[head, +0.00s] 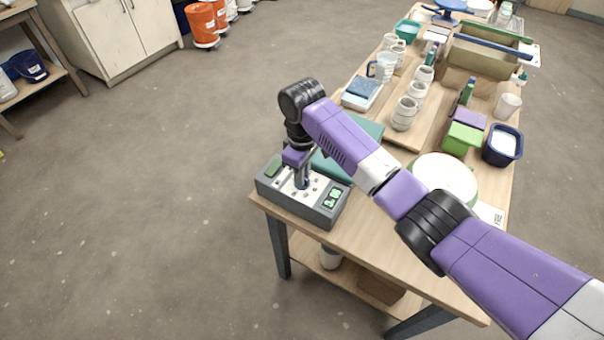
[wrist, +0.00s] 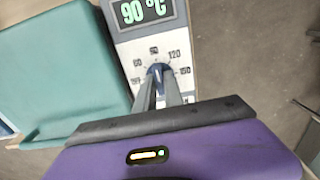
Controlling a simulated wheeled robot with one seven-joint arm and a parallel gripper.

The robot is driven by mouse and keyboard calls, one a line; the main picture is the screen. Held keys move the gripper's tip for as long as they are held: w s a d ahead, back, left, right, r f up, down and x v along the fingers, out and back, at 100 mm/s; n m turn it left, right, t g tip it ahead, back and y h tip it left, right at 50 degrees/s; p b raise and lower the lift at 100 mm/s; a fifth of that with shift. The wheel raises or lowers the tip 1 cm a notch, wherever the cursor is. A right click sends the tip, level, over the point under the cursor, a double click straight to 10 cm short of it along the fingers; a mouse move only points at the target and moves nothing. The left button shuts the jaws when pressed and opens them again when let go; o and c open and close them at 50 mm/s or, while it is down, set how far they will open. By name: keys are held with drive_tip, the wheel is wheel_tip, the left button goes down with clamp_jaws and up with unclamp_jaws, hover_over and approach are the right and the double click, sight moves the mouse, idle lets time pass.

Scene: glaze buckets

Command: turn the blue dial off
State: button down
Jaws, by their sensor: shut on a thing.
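A grey control box (head: 322,216) with a white top panel stands at the near left corner of the table in the head view. The blue dial (wrist: 157,70) shows between my fingertips in the wrist view, its white pointer toward the 90 mark on a printed scale. The lit green display (wrist: 143,10) reads 90 °C. My gripper (wrist: 160,86) points down at the panel and is shut on the dial; its fingers hide the dial's lower part. In the head view my gripper (head: 303,183) covers most of the dial.
A teal slab (wrist: 55,65) lies right beside the box. The wooden table (head: 372,232) also holds several mugs (head: 404,113), a white round tub (head: 445,176), a green box (head: 462,138) and a dark blue container (head: 503,146). Open floor lies left of the table.

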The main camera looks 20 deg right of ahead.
drive_tip(key=n+p, duration=0.1)
drive_tip(key=n, duration=0.3)
drive_tip(key=shift+n, duration=0.4)
drive_tip(key=n, duration=0.4)
drive_tip(key=shift+n, duration=0.3)
drive_tip(key=n, duration=0.4)
drive_tip(key=shift+n+p, duration=0.3)
drive_tip(key=shift+n, duration=1.9)
drive_tip(key=c, duration=1.4)
unclamp_jaws()
drive_tip(key=shift+c, duration=0.2)
drive_tip(key=shift+r, duration=0.15)
